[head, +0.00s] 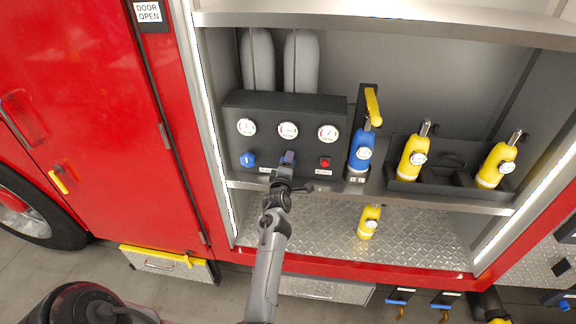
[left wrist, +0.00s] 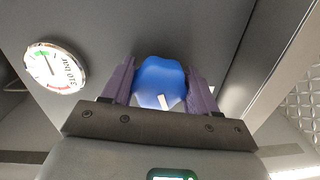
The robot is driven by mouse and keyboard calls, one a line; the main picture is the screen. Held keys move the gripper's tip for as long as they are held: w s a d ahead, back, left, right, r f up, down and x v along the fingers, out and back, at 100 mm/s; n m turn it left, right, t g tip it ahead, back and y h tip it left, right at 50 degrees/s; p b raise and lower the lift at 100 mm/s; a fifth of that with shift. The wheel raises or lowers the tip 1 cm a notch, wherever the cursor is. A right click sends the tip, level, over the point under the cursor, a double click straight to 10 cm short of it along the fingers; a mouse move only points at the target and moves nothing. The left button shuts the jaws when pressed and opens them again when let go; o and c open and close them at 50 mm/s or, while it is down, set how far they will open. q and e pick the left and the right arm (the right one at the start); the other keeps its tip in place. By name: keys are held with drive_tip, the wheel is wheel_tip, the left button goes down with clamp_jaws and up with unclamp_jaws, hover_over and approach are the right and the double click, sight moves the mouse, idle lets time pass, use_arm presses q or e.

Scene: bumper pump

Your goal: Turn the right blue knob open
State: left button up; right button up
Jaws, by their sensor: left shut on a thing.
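The dark control panel (head: 270,118) in the truck compartment has a left blue knob (head: 248,160) in plain view under the left gauge. My left gripper (head: 288,161) is at the right blue knob, under the middle gauge, and mostly hides it in the head view. In the left wrist view the blue knob (left wrist: 161,80) sits between the purple fingers of my left gripper (left wrist: 162,88), which are shut on it. A small white mark shows on the knob's lower face. My right gripper is not in view.
Gauges (head: 288,130) line the panel above the knobs; one (left wrist: 56,66) shows in the wrist view. A red button (head: 325,162) is just right of the gripper. A blue pump (head: 361,150) and yellow pumps (head: 412,160) stand further right.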

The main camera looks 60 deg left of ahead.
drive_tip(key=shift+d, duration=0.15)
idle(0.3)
use_arm(q)
drive_tip(key=o, duration=1)
